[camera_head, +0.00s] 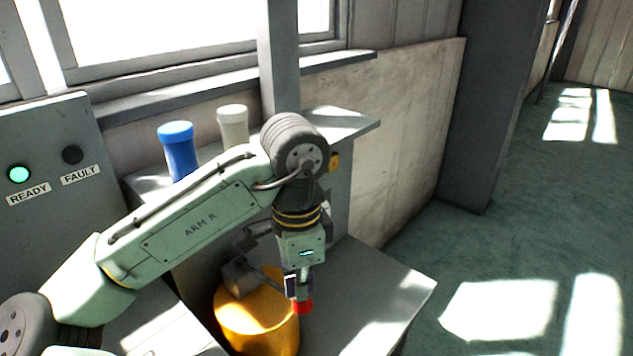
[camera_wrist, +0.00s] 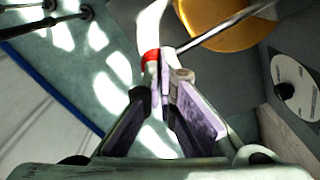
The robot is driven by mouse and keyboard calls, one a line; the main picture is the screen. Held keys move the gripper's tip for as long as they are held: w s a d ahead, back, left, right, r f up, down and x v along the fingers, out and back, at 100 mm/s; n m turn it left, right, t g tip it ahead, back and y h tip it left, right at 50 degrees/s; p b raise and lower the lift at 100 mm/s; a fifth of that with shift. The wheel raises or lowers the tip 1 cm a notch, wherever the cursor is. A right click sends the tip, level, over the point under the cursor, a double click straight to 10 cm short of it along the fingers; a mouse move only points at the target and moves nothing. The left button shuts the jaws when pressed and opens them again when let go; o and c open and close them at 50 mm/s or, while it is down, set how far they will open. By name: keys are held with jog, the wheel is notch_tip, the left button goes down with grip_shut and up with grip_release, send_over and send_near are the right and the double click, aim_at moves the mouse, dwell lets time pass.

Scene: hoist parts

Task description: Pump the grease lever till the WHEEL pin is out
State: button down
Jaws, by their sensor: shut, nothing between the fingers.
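A yellow grease pot (camera_head: 257,325) stands on the grey bench under my arm, with a dark pump head (camera_head: 240,280) on top. It also shows in the wrist view (camera_wrist: 222,20). The thin metal lever (camera_wrist: 215,32) runs over the pot towards my fingertips. The red lever end (camera_head: 303,307) is just below my gripper (camera_head: 298,288); it shows again in the wrist view (camera_wrist: 150,57). My gripper's fingers (camera_wrist: 163,95) are shut and empty, their tips close to the red end. I cannot tell if they touch it. I cannot make out the WHEEL pin.
A blue-capped cylinder (camera_head: 178,150) and a pale one (camera_head: 233,127) stand behind my arm. A grey panel (camera_head: 45,140) at left has a lit green READY lamp (camera_head: 19,174) and a dark FAULT lamp (camera_head: 72,154). Open floor (camera_head: 520,240) lies to the right.

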aim_at(299, 306)
jog(key=shift+w+a+f+b, duration=0.15)
jog(key=shift+f+b, duration=0.55)
jog(key=shift+f, duration=0.75)
jog(key=shift+w+a+f+b, duration=0.1)
jog(key=shift+f+b, duration=0.6)
jog(key=shift+f, duration=0.75)
jog(key=r+p, duration=0.6)
jog(key=shift+s+d+r+p, duration=0.25)
jog(key=shift+r+p, duration=0.1)
jog(key=shift+p, duration=0.05)
jog(key=shift+s+d+r, duration=0.1)
jog(key=shift+r, duration=1)
jog(key=shift+w+a+f+b, duration=0.15)
jog(key=shift+f+b, duration=1.05)
jog(key=shift+f, duration=1)
jog(key=shift+w+a+f+b, duration=0.15)
jog(key=shift+f+b, duration=1)
jog(key=shift+f, duration=1)
jog(key=r+p, duration=0.2)
jog(key=r, duration=0.1)
jog(key=r+p, duration=0.3)
jog(key=shift+s+d+r, duration=0.15)
jog(key=shift+s+d, duration=0.05)
jog(key=shift+s+d+r, duration=0.1)
jog(key=shift+r, duration=1.1)
